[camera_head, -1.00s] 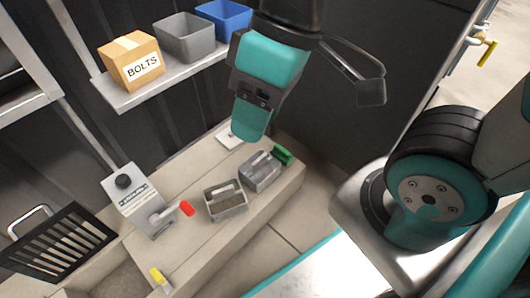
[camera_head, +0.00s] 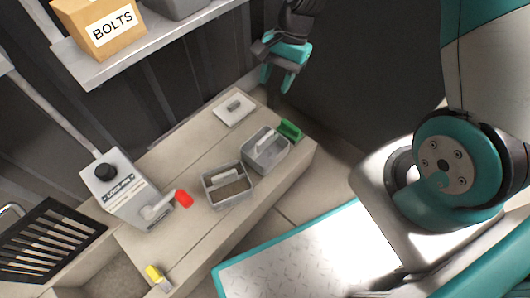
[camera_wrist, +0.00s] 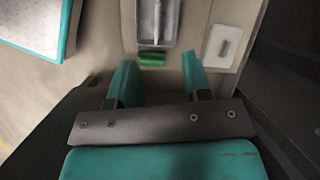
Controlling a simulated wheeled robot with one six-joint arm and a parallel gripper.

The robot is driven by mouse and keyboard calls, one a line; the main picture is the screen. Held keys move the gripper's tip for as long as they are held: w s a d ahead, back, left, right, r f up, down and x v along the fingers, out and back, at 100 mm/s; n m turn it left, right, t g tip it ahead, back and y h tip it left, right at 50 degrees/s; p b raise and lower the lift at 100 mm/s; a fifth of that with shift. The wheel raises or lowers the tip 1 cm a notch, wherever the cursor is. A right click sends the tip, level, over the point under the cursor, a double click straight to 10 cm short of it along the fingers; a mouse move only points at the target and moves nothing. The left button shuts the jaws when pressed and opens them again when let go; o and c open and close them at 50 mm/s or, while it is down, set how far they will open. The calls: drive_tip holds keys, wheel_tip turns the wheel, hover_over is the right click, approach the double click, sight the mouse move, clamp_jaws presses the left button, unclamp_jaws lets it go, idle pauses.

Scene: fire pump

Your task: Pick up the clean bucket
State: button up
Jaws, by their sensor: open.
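The clean bucket (camera_head: 265,152), a small grey metal box with a bar handle and no brown contents in view, stands on the bench in the head view. A similar bucket with brown contents (camera_head: 227,188) stands to its left. My gripper (camera_head: 278,83) is open and empty, above and beyond the bench's far right end, apart from the bucket. In the wrist view my gripper's two fingers (camera_wrist: 159,80) are spread, and a grey bucket (camera_wrist: 157,22) with a handle lies ahead of them, cut off by the top edge.
A green block (camera_head: 290,130) sits beside the clean bucket. A white plate with a grey handle (camera_head: 235,108) lies behind it. A grey box with a red-tipped lever (camera_head: 126,190) and a yellow-tipped item (camera_head: 157,277) are left. A shelf holds the BOLTS carton (camera_head: 103,27).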

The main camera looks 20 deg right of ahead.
sight(266, 136)
drive_tip(key=f+m+b, duration=0.1)
drive_tip(key=f+b, duration=0.1)
drive_tip(key=f, duration=0.3)
drive_tip(key=a+f+m+b, duration=0.1)
drive_tip(key=f+b, duration=0.2)
drive_tip(key=f, duration=0.3)
drive_tip(key=f+b, duration=0.3)
drive_tip(key=f, duration=0.3)
drive_tip(key=shift+s+a+m, duration=0.4)
drive_tip(key=b+x, duration=0.5)
drive_tip(key=shift+a+f+b, duration=0.15)
drive_tip(key=shift+f+b, duration=0.15)
drive_tip(key=shift+f, duration=0.1)
drive_tip(key=shift+r, duration=0.15)
drive_tip(key=shift+c, duration=0.4)
clamp_jaws()
